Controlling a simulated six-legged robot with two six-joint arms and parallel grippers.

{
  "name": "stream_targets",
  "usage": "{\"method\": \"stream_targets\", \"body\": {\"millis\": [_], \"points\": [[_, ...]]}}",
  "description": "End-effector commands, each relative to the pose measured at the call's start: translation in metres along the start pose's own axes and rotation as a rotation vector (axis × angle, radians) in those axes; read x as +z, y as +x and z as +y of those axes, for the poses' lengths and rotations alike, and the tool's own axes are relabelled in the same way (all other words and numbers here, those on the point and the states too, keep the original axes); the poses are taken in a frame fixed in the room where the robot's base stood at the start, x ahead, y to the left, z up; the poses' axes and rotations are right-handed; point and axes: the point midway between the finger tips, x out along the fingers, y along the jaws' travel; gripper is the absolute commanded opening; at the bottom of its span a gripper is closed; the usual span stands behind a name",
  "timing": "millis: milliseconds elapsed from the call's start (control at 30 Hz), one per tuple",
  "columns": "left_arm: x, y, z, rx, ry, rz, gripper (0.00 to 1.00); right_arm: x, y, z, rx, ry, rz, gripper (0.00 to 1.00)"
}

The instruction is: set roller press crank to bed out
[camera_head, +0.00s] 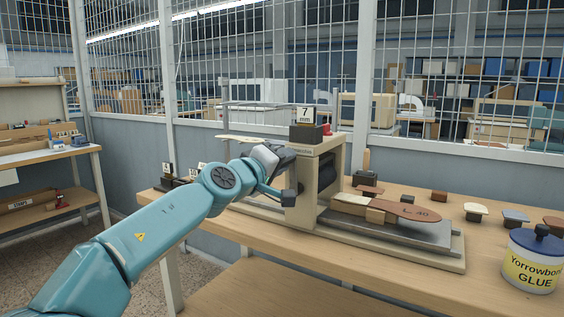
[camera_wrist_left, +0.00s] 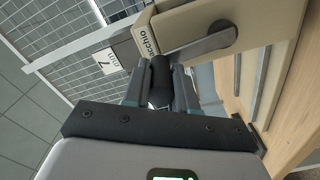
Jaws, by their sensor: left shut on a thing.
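The beige roller press (camera_head: 302,203) stands on the wooden bench. Its grey crank arm (camera_wrist_left: 207,44) lies across the press side in the left wrist view and ends in a black cylindrical handle (camera_wrist_left: 161,72). My left gripper (camera_head: 283,190) is at the near side of the press, shut on that handle; its fingers (camera_wrist_left: 160,90) flank it in the left wrist view. The grey metal bed (camera_head: 425,236) sticks out to the right of the press. A brown leather piece (camera_head: 408,212) marked L 40 and wooden blocks lie on it. My right gripper is not in view.
A black block with a "7 mm" card (camera_head: 305,114) sits on top of the press. A glue jar (camera_head: 533,264) stands at the bench's right front. Several small stamps and pieces (camera_head: 475,210) lie along the back of the bench. A wire mesh partition rises behind.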

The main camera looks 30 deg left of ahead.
Motion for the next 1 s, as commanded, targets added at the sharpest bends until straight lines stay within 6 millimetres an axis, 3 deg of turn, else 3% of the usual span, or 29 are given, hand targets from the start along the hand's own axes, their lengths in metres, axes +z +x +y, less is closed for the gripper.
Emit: {"method": "stream_targets", "body": {"millis": [33,67,133,433,567,1000], "points": [[0.000,0.000,0.001,0.002,-0.002,0.000,0.00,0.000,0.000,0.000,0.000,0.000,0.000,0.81],[0.000,0.000,0.001,0.002,-0.002,0.000,0.30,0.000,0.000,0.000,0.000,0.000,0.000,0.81],[0.000,0.000,0.001,0.002,-0.002,0.000,0.52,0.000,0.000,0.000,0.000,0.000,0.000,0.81],[0.001,-0.001,0.001,0.000,-0.001,-0.001,0.52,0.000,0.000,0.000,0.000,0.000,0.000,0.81],[0.001,-0.013,0.000,0.001,-0.001,0.000,0.52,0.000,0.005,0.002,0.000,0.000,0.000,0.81],[0.000,-0.123,0.001,0.002,-0.001,0.002,0.52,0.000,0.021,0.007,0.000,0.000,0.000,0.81]]}}
